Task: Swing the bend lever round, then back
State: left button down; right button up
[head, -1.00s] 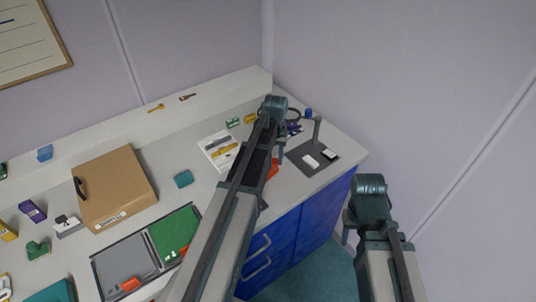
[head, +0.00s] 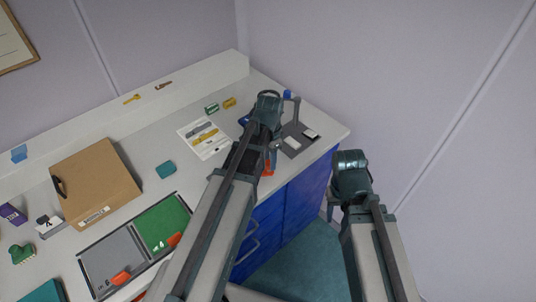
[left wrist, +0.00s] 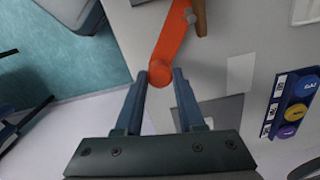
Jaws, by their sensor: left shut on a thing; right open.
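The bend lever is an orange bar with a round knob. In the left wrist view the bend lever (left wrist: 170,42) runs from the top down to its knob, which lies between my two fingertips. My left gripper (left wrist: 160,78) is shut on that knob. In the head view the lever (head: 267,169) shows as a small orange piece near the bench's front edge, under my left gripper (head: 271,158). My left arm hides most of the lever and its mount there. My right gripper (head: 332,205) is open and empty, beyond the bench's front edge above the floor.
A grey plate with an upright post (head: 302,128) stands right of my left gripper. A blue panel with round buttons (left wrist: 290,103) shows in the left wrist view. A printed sheet (head: 204,138), a brown box (head: 95,185) and a two-part tray (head: 138,243) lie to the left.

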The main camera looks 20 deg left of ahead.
pick_arm(q)
jog(key=shift+s+d+m, duration=0.2)
jog(key=shift+s+m, duration=0.4)
jog(key=shift+s, duration=0.05)
jog(key=c, duration=0.5)
grip_release()
notch_tip(320, 180, up, 14)
jog(key=p, duration=1.4)
jog(key=shift+f, duration=0.15)
